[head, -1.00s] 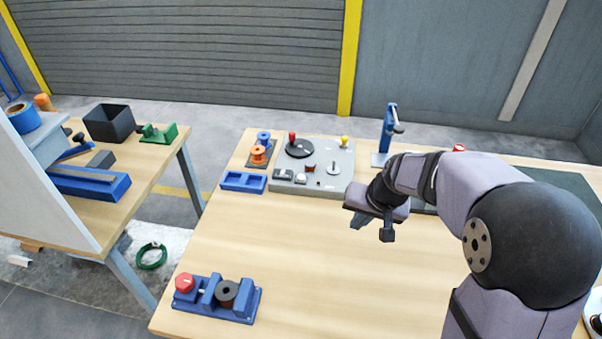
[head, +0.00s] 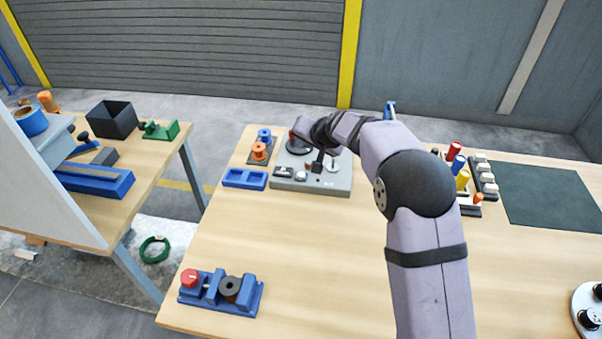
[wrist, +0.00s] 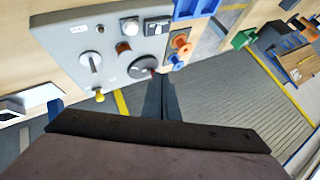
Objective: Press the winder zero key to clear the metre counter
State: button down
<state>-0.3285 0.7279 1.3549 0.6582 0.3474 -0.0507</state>
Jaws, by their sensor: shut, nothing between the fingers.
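The winder is a grey panel (head: 340,184) at the back left of the table. It carries a black disc with a red knob, a lever, a small dark counter box (head: 284,171) and a pale round key (head: 300,175) at its front edge. In the wrist view the counter box (wrist: 157,26) and the pale key (wrist: 129,26) lie side by side, near a dark-and-red switch (wrist: 123,47). My gripper (head: 318,168) is over the panel, shut and empty. In the wrist view its fingertips (wrist: 160,78) show beside the disc (wrist: 142,67). I cannot tell whether they touch anything.
Orange and blue spools (head: 260,150) and a blue tray (head: 244,178) stand left of the panel. A blue fixture (head: 220,292) is at the front left. Coloured cylinders (head: 457,165) and a dark mat (head: 545,195) are right. The table's middle is clear.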

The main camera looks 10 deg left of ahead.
jog(key=shift+f, duration=0.1)
notch_tip(320, 180, down, 7)
jog(key=b, duration=0.6)
jog(key=shift+f, duration=0.1)
jog(key=shift+f+b, duration=0.75)
jog(key=shift+b, duration=0.05)
jog(key=shift+s+f+b, duration=0.1)
jog(key=shift+f+b, duration=0.8)
jog(key=shift+b, duration=0.2)
dwell(2.3)
jog(key=shift+r, duration=0.1)
dwell(0.3)
jog(key=shift+r+p, duration=0.7)
jog(key=shift+r, duration=0.1)
jog(key=shift+r, duration=0.15)
jog(key=shift+r+p, duration=2.05)
jog(key=shift+r, duration=0.35)
